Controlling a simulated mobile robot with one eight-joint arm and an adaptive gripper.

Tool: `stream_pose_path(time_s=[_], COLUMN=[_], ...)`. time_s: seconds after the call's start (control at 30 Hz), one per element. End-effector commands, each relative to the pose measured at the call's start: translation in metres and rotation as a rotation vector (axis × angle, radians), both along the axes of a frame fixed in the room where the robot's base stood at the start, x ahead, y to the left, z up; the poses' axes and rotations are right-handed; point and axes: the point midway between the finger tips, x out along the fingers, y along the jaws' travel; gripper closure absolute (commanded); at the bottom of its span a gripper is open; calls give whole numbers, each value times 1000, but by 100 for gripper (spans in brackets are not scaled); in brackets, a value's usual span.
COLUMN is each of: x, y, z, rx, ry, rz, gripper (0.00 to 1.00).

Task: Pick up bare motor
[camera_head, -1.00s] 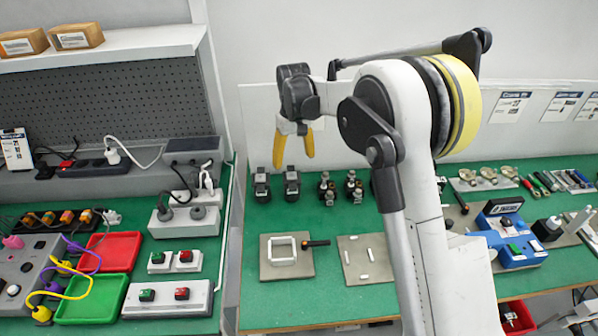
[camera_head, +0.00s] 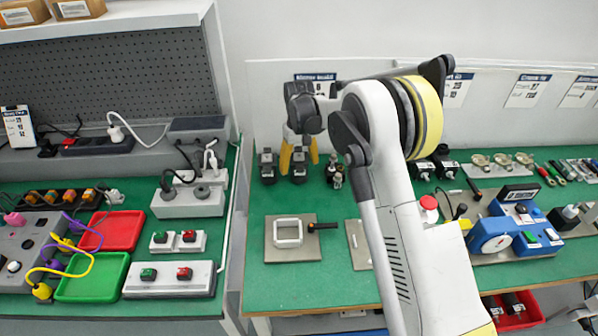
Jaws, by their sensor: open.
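Several small dark motor-like units stand in a row at the back of the right green bench. Two blocky black ones are at the left, one (camera_head: 267,167) and another (camera_head: 299,170). A metal-topped one (camera_head: 334,172) stands to their right, and two dark ones (camera_head: 422,171) show right of my arm. Labels are too small to tell which is the bare motor. My gripper (camera_head: 299,160) is open and empty, its yellow fingers pointing down in front of the second black unit in the picture. Its height and depth gap to the units are unclear. My arm hides part of the row.
A blue device (camera_head: 500,235) stands at the right. The left bench holds a red tray (camera_head: 118,230), a green tray (camera_head: 92,276) and switch boxes.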

Motion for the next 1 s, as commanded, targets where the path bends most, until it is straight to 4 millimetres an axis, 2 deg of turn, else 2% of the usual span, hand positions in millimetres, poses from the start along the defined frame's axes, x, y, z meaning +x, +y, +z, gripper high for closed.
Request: stream_pose_path(time_s=[0.03, 0.23, 0.43, 0.77, 1.0], x=[0, 0, 0, 0, 0], y=[0, 0, 0, 0, 0], z=[-5, -3, -3, -1, 17], rx=[0, 0, 0, 0, 0], ry=[0, 0, 0, 0, 0], rz=[0, 0, 0, 0, 0], gripper=[23, 23, 83, 83, 83])
